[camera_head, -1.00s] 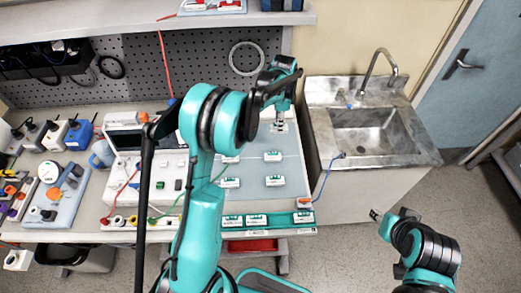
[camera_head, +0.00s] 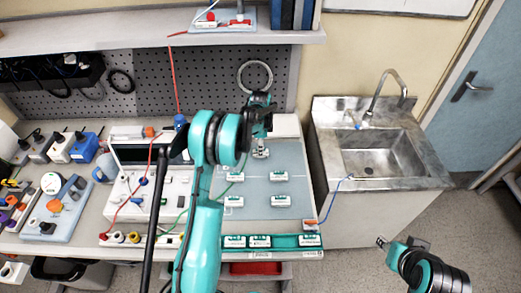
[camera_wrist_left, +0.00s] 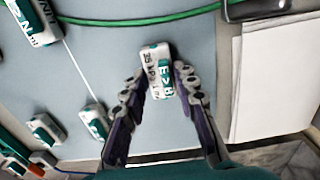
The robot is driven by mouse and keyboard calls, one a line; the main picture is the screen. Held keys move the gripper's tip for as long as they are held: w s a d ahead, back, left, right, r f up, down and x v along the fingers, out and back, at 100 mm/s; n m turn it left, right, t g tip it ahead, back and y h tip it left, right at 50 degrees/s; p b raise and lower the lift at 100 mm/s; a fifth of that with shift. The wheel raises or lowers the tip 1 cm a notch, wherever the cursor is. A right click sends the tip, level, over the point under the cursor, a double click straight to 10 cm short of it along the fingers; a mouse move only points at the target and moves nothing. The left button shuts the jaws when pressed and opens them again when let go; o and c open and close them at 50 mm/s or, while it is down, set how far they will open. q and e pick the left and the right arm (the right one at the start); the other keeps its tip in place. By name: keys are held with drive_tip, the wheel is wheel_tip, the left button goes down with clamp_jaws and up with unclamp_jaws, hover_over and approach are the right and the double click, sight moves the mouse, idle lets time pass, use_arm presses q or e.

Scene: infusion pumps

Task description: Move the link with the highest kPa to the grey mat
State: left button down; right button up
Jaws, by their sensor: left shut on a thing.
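My left gripper (camera_head: 260,148) is shut on a small white-and-teal link (camera_wrist_left: 161,73), over the far part of the grey-blue mat (camera_head: 300,158). In the left wrist view my left gripper (camera_wrist_left: 160,88) has a finger on each side of this link. Its printed label is tilted and too small to read surely. Other white-and-teal links stand on the mat, among them a back right one (camera_head: 279,176), a front right one (camera_head: 280,201) and a front left one (camera_head: 233,201). Their kPa values are unreadable. My right gripper (camera_head: 383,243) is away from the table, in front of the sink.
A teal rack (camera_head: 285,241) with links lies along the table's front edge. A white console (camera_head: 150,195) with red and green leads is left of the mat, partly behind my left arm. A sink (camera_head: 375,155) stands to the right.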

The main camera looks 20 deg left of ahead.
use_arm(q)
drive_tip(key=shift+f, duration=0.2)
drive_tip(key=c, duration=1.2)
unclamp_jaws()
drive_tip(key=shift+r, duration=0.1)
